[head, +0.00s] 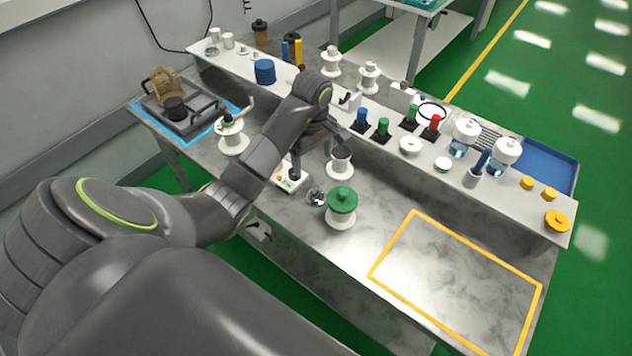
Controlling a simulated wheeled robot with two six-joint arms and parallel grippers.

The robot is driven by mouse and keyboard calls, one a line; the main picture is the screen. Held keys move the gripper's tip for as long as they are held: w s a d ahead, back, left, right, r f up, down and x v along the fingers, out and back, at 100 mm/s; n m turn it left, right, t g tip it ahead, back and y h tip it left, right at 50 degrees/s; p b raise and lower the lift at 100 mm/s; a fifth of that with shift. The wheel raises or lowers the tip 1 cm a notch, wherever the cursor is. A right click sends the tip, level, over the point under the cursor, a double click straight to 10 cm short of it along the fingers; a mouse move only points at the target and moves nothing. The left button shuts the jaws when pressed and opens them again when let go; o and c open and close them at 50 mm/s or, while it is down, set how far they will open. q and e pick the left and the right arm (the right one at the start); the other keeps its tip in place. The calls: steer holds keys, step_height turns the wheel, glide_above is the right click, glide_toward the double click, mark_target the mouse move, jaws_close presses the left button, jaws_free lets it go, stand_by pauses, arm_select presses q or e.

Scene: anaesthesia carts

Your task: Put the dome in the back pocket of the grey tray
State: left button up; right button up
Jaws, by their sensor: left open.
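A small clear, shiny rounded object (316,197), which looks like the dome, sits on the metal table beside a white spool with a green top (341,200). The grey tray (204,122) lies at the table's far left end inside a blue outline. A brown lumpy object (163,82) and a black round piece (175,108) are on it; its pockets are hard to make out. My left gripper (317,162) is open and points down above the table, just behind the clear object. My forearm crosses in front of part of the table. My right gripper does not show.
A white spool (233,137) and a small white box (291,180) stand near my left arm. The yellow-outlined area (460,280) at right is clear.

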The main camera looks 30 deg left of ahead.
mark_target(315, 189)
arm_select(q)
step_height(315, 189, down, 9)
steer(key=b, duration=0.8)
steer(key=shift+d+f, duration=0.1)
steer(key=shift+f, duration=0.05)
step_height(315, 189, down, 4)
steer(key=shift+d+p, duration=0.15)
steer(key=shift+p, duration=0.25)
steer(key=shift+f, duration=0.45)
steer(key=shift+w, duration=0.1)
steer(key=c, duration=1.2)
